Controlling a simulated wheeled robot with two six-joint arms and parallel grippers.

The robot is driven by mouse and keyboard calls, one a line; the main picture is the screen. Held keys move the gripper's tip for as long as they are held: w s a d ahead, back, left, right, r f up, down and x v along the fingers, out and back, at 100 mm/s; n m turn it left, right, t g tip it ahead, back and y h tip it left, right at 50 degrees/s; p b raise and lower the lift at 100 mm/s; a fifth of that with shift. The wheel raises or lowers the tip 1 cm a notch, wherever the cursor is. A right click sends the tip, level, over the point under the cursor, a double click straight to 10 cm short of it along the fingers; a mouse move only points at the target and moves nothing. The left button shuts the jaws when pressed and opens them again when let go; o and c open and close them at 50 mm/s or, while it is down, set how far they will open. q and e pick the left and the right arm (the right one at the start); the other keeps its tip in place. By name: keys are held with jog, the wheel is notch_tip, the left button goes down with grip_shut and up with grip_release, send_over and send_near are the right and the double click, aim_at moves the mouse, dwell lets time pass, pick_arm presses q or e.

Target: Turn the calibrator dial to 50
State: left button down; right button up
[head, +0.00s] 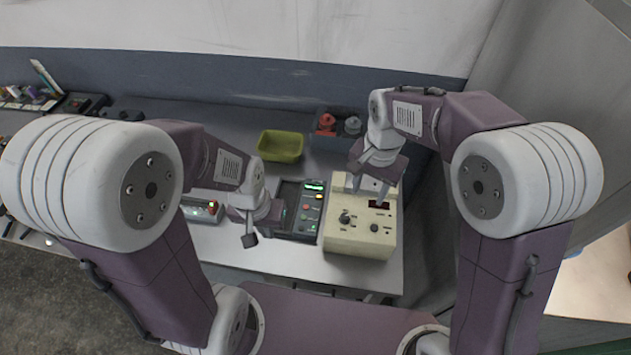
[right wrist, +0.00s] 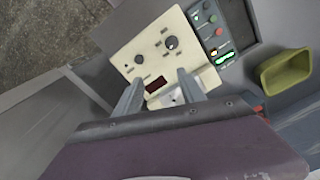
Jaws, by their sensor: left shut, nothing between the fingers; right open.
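The calibrator looks to be the beige box (head: 348,240) at the right end of the bench; it also shows in the right wrist view (right wrist: 124,46). On its panel are a larger dark dial (head: 345,218), a smaller dark knob (head: 374,227) and a dark red display (head: 379,204) too small to read. The right wrist view shows the dial (right wrist: 171,43) and display (right wrist: 156,84). My right gripper (head: 370,191) is open and empty above the box's back part, fingers apart from the dial. My left gripper (head: 249,241) is shut and empty, left of the box.
A dark device (head: 310,212) with a green screen and buttons stands just left of the box. A green tray (head: 281,146) and a dark holder with red and grey knob-like items (head: 326,124) are behind. A grey device (head: 204,210) with a red light is farther left.

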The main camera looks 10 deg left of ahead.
jog(key=n, duration=0.1)
send_near(345, 216)
jog(key=w+a, duration=0.1)
jog(key=w, duration=0.1)
jog(key=shift+n, duration=0.3)
jog(key=f, duration=0.2)
jog(key=s+f+p, duration=0.1)
jog(key=f, duration=0.4)
jog(key=shift+s+d+f+p, duration=0.15)
jog(key=shift+d+f+p, duration=0.15)
jog(key=shift+p, duration=0.05)
jog(key=shift+f, duration=0.35)
jog(key=shift+s+d+f, duration=0.15)
jog(key=shift+s+d, duration=0.15)
jog(key=shift+s, duration=0.1)
jog(key=shift+w+a, duration=0.15)
jog(key=shift+w, duration=0.05)
jog(key=c, duration=0.7)
grip_shut()
pick_arm(q)
notch_tip(345, 216, up, 2)
jog(key=shift+s+a+r, duration=0.1)
jog(key=shift+r, duration=0.15)
